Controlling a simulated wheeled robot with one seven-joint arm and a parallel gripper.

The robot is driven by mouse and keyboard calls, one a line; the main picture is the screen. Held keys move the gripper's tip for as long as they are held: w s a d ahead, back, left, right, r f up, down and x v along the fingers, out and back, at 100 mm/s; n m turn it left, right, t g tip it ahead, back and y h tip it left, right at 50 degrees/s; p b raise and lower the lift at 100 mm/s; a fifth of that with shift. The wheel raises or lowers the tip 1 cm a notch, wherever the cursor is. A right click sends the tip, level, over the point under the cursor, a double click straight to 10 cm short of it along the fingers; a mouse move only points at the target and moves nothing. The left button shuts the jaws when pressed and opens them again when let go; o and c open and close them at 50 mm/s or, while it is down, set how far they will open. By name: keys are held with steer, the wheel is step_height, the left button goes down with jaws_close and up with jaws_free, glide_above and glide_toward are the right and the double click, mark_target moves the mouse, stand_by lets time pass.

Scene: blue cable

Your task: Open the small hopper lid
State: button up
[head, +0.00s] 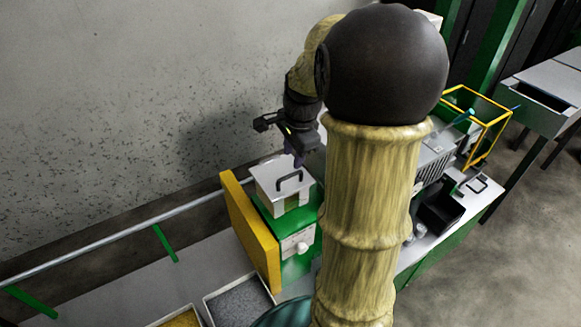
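A small hopper with a white lid (268,182) sits on a green housing (287,226). The lid looks closed and has a dark arched handle (289,180) on top. My gripper (296,159) hangs above and just behind the handle, pointing down, and looks apart from it. Its dark fingers are small and partly overlapped, so I cannot tell whether they are open or shut. Nothing is visible in it. My arm column hides the right side of the hopper area.
A yellow panel (249,230) stands against the left of the green housing. Trays (240,302) lie in front. To the right are a bench with a black bin (438,214) and a yellow frame (487,137). A wall rises behind.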

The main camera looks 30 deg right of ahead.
mark_target(290, 175)
steer(key=f, duration=0.2)
steer(key=w+f+p, duration=0.1)
steer(key=f, duration=0.4)
steer(key=shift+w+f, duration=0.15)
steer(key=shift+w, duration=0.1)
jaws_close()
